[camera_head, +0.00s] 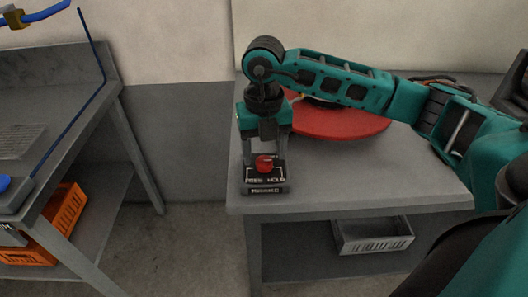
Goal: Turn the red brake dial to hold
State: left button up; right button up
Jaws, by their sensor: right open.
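The red brake dial (264,163) sits on a small dark box (265,189) at the front left corner of the right-hand grey table. White lettering beside the dial reads "FREE" on the left and "HOLD" on the right. My right gripper (264,157) points down over the dial from above. Its two fingers are apart, one on each side of the dial. I cannot tell whether they touch it. The dial's exact pointing direction is too small to make out. My left gripper does not show.
A large red disc (345,123) lies on the table (350,186) behind my right arm. A grey crate (370,236) stands on the shelf below. Another bench (75,127) at the left holds an orange crate (64,207) on its lower shelf. A floor gap separates the two.

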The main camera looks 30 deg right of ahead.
aim_at(264, 160)
notch_tip(264, 160, up, 12)
jog(key=shift+f+p, duration=0.2)
jog(key=shift+p, duration=0.1)
dwell(0.5)
